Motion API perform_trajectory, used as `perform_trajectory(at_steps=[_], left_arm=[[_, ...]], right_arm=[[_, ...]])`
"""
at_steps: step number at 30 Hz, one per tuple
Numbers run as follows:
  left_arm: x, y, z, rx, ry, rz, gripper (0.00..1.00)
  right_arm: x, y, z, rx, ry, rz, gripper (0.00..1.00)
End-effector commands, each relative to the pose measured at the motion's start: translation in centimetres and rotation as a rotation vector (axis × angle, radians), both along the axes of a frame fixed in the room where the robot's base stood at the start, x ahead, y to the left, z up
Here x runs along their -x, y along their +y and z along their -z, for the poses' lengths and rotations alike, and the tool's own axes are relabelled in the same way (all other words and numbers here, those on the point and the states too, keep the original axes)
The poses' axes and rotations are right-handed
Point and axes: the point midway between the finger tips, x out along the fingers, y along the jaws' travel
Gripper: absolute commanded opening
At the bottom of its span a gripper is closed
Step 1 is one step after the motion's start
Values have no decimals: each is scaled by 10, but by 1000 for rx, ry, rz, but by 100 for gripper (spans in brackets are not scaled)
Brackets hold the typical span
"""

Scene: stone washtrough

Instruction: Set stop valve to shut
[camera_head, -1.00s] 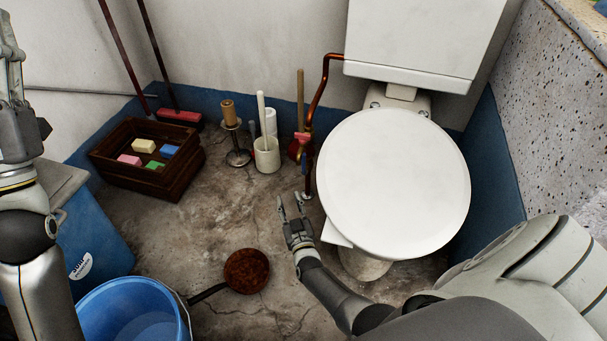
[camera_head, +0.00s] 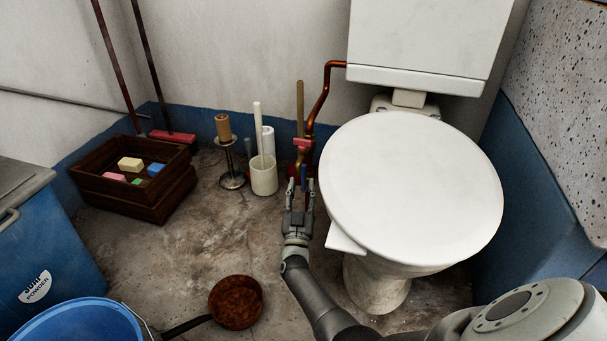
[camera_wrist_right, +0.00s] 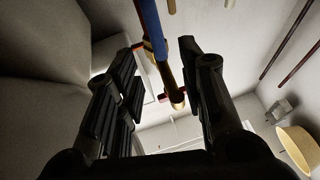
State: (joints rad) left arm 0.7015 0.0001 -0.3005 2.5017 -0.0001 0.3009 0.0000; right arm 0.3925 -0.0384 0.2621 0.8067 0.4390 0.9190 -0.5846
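The stop valve has a blue lever (camera_head: 304,176) on the copper pipe to the left of the toilet. In the right wrist view the blue lever (camera_wrist_right: 151,20) and a brass valve body (camera_wrist_right: 163,72) show between the finger lines. My right gripper (camera_head: 300,183) is below the valve, pointing up at it. Its fingers are spread, one on each side of the lever in the picture. I see no clear contact. The fingers hide part of the pipe. My left gripper is out of view.
The toilet (camera_head: 410,190) stands close to the right of my right gripper. A white brush holder (camera_head: 264,176) and a candle stand (camera_head: 231,165) are to the left. A rusty pan (camera_head: 236,302), blue bucket (camera_head: 75,322) and wooden crate (camera_head: 150,208) stand on the floor.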

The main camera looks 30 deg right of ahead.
Motion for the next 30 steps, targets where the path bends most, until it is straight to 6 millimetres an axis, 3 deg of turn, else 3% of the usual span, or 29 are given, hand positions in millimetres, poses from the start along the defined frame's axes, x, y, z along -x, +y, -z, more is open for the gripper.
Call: perform_trajectory(at_steps=[1, 9, 23, 30], left_arm=[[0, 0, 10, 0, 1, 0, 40], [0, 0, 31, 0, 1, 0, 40], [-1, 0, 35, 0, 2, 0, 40], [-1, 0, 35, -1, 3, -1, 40]], right_arm=[[-8, -8, -1, 1, -4, 1, 36], [-40, -32, -17, 0, -1, 0, 36], [-51, -41, -26, 0, 2, -1, 36], [-51, -40, -26, -1, 2, -1, 7]])
